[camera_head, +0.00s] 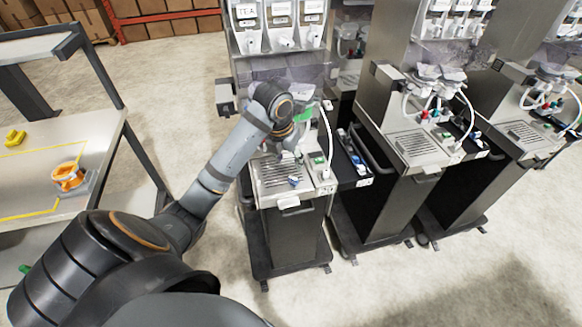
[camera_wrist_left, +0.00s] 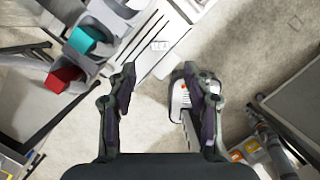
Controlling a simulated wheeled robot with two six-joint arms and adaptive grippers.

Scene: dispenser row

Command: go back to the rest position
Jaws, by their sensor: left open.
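My left arm reaches over the nearest dispenser (camera_head: 285,200), and its left gripper (camera_head: 300,150) is above that dispenser's drip tray, partly hidden by my wrist. In the left wrist view the left gripper (camera_wrist_left: 160,78) has its fingers spread apart, with nothing held between them. A white and grey part with orange marks (camera_wrist_left: 180,97) shows behind the right-hand finger; I cannot tell its distance. My right gripper is not in view.
Two more dispensers, a middle one (camera_head: 380,200) and a right one (camera_head: 490,125), stand to the right. A cart (camera_head: 105,140) at the left carries an orange item (camera_head: 68,177) and a yellow block (camera_head: 14,137). Teal (camera_wrist_left: 82,40) and red (camera_wrist_left: 62,78) parts show in the wrist view.

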